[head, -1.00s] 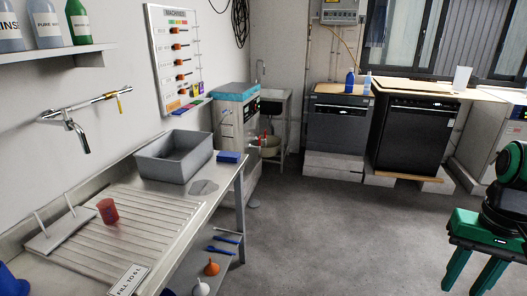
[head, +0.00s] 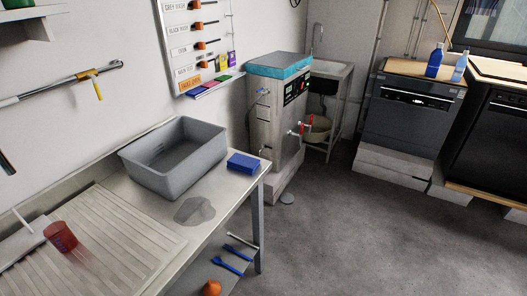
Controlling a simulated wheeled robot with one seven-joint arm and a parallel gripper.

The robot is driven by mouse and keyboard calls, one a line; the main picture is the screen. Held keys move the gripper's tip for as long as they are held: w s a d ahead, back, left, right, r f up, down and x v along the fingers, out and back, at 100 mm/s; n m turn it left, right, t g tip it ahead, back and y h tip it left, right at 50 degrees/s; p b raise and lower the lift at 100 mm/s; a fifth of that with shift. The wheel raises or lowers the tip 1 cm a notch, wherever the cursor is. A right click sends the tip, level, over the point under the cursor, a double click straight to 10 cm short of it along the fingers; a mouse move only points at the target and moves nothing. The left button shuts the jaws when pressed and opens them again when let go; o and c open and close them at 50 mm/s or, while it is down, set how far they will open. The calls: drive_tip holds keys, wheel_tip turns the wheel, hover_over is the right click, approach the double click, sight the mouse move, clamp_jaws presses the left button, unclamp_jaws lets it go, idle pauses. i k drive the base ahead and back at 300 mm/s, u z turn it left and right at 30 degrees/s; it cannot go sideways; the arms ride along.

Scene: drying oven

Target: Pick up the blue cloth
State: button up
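A folded blue cloth (head: 244,163) lies on the right end of the steel bench (head: 232,196), close to its edge. It sits just right of a grey basin (head: 178,160) and appears apart from it. A dark wet patch (head: 195,210) lies on the bench in front of the basin and cloth. My gripper does not show in the head view now.
A red cup (head: 61,237) stands on the ribbed drainboard (head: 105,240) at left. Grey floor (head: 345,235) is open to the right. Blue tools (head: 228,266) lie on the lower shelf.

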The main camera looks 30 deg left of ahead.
sight(245, 164)
drive_tip(key=u, duration=0.5)
drive_tip(key=i, duration=1.15)
drive_tip(key=u, duration=0.8)
